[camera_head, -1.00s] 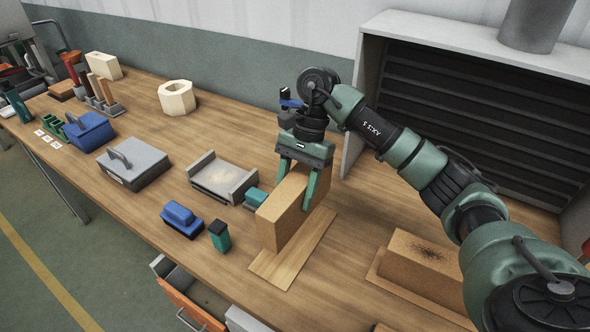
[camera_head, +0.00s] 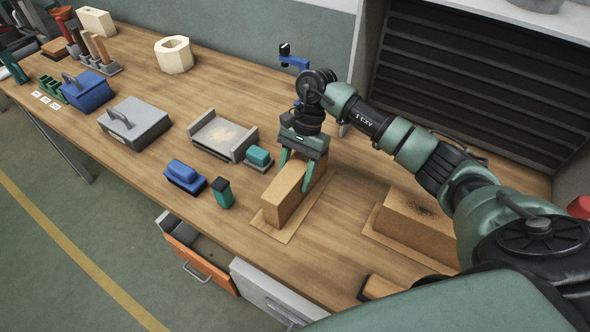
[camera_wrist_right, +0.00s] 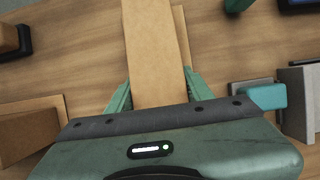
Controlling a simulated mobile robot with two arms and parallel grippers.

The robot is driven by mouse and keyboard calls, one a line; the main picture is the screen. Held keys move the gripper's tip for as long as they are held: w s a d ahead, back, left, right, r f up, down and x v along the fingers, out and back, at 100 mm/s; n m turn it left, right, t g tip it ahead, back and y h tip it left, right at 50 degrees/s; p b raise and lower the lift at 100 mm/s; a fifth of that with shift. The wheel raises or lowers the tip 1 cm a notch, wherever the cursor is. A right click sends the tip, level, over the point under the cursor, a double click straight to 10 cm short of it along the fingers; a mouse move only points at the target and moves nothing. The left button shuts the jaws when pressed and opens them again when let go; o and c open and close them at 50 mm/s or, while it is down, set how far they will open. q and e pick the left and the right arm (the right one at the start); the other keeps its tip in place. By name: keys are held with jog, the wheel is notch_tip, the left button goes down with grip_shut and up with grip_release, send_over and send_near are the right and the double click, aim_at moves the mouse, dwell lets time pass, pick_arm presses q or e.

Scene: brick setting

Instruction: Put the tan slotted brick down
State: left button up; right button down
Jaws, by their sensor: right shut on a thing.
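The tan brick (camera_head: 284,200) is a long block in the middle of the bench, lying along a thin pale wooden board (camera_head: 262,226). My right gripper (camera_head: 296,174) is shut on the brick, one finger on each side near its far end. In the right wrist view the brick (camera_wrist_right: 152,45) runs away between the green fingers (camera_wrist_right: 160,92), and a strip of the board (camera_wrist_right: 181,30) shows beside it. The brick looks level and at or very near the board; I cannot tell whether it bears its full weight. No slot is visible. My left gripper is not in view.
Left of the brick are a teal block (camera_head: 258,156), a dark green-capped piece (camera_head: 222,194), a blue brush (camera_head: 184,175) and a grey tray (camera_head: 212,150). Another brown brick (camera_head: 412,222) lies on a board at right. An orange drawer (camera_head: 200,262) hangs open below the front edge.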

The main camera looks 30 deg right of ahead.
jog(key=shift+r, duration=0.1)
jog(key=c, duration=1)
grip_release()
jog(key=o, duration=0.4)
jog(key=shift+w+d+r, duration=0.1)
jog(key=shift+r, duration=0.05)
jog(key=b+v, duration=0.4)
jog(key=v, duration=0.6)
jog(key=shift+r, duration=0.3)
jog(key=shift+d+r, duration=0.15)
jog(key=shift+r, duration=0.3)
